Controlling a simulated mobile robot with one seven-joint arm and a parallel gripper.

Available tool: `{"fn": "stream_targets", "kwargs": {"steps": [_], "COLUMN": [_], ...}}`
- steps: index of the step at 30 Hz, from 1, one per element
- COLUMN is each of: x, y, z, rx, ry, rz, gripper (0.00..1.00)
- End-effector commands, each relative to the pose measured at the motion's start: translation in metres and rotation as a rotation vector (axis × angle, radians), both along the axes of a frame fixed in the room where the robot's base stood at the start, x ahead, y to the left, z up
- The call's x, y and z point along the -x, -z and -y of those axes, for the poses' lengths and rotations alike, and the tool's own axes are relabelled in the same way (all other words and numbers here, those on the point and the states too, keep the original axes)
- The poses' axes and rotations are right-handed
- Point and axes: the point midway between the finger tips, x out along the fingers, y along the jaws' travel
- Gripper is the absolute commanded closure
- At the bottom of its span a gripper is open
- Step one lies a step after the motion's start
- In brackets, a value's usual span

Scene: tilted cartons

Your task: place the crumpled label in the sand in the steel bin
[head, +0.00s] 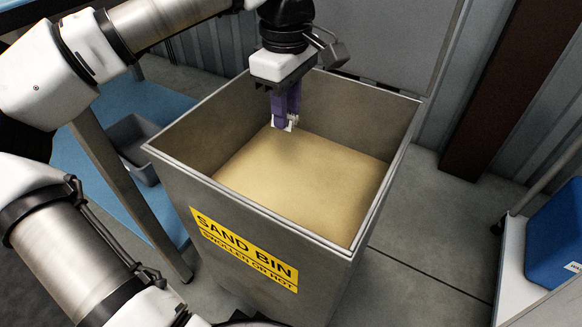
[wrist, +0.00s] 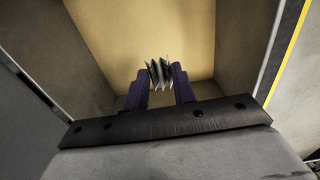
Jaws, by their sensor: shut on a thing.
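The steel bin (head: 280,243) is a tall grey square box with a yellow "SAND BIN" sign on its front. Pale sand (head: 310,178) lies inside it, well below the rim, and also fills the upper middle of the wrist view (wrist: 150,35). My gripper (head: 285,122) points down inside the bin's opening, toward the back left. Its purple fingers are shut on the crumpled label, a small white, folded piece (wrist: 160,72) between the fingertips in the wrist view. In the head view only a bit of white shows at the tips. I cannot tell whether the label touches the sand.
The bin's walls surround my gripper, with the rear wall close behind it. A grey tray (head: 131,140) sits on a blue surface at the left. A blue container (head: 556,240) stands on a white cart at the right. A dark red post (head: 500,90) stands behind.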

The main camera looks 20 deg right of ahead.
Motion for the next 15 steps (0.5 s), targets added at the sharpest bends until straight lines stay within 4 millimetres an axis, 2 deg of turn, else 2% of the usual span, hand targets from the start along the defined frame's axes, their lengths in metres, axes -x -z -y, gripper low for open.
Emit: {"fn": "stream_targets", "kwargs": {"steps": [2,5,15], "x": [0.0,0.0,0.0], "y": [0.002,0.017,0.107], "z": [0.0,0.0,-0.001], "rx": [0.0,-0.002,-0.002], "ry": [0.0,0.0,-0.001], "rz": [0.0,-0.001,-0.001], "gripper": [0.94,0.94,0.94]}}
